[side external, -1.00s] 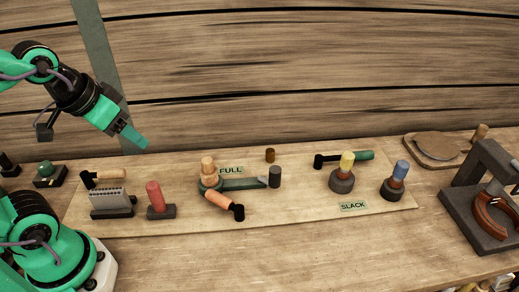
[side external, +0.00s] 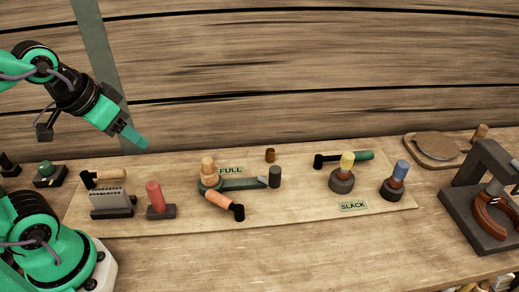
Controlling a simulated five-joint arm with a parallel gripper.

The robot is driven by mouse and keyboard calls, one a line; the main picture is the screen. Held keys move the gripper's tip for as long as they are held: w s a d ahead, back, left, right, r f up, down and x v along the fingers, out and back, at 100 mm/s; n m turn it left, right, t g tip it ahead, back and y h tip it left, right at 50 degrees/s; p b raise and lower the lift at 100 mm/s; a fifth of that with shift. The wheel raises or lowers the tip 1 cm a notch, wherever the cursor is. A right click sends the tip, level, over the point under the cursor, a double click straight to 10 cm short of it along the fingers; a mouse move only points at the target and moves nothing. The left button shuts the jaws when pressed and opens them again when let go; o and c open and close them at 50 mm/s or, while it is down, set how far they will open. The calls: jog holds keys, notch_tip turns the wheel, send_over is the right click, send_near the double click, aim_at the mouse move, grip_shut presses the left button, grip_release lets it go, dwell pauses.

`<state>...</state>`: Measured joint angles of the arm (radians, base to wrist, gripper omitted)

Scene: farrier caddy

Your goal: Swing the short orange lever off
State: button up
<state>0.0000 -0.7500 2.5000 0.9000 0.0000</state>
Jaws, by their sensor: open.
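The short orange lever (side external: 219,200) lies low on the pale board, left of its middle. Its black end (side external: 238,212) points to the lower right. Its other end reaches up-left to the foot of a tan-topped post (side external: 208,169); whether they touch I cannot tell. A dark green bar (side external: 243,184) runs from that post right towards a dark peg (side external: 275,177). A "FULL" label (side external: 231,170) lies behind the bar, and a "SLACK" label (side external: 353,206) lies farther right. My gripper (side external: 138,143) is open and empty, raised up-left of the lever and well apart from it.
On the pale board (side external: 300,213) stand a red-handled block (side external: 154,195), a grey ridged block (side external: 111,202), a yellow-topped knob (side external: 346,168) and a blue-topped knob (side external: 399,173). A dark stand (side external: 480,215) is at right. The front table is clear.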

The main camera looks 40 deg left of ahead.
jog(key=shift+w+r, duration=0.1)
jog(key=shift+w, duration=0.05)
jog(key=c, duration=1)
jog(key=shift+w, duration=0.2)
grip_shut()
jog(key=w+d+f+g, duration=0.1)
jog(key=w+d+g, duration=0.3)
jog(key=w, duration=0.8)
jog(key=w+d+f+n+g, duration=0.1)
jog(key=w+d+f+g, duration=0.3)
jog(key=w+f, duration=0.5)
jog(key=shift+d+f, duration=0.2)
jog(key=shift+d, duration=0.15)
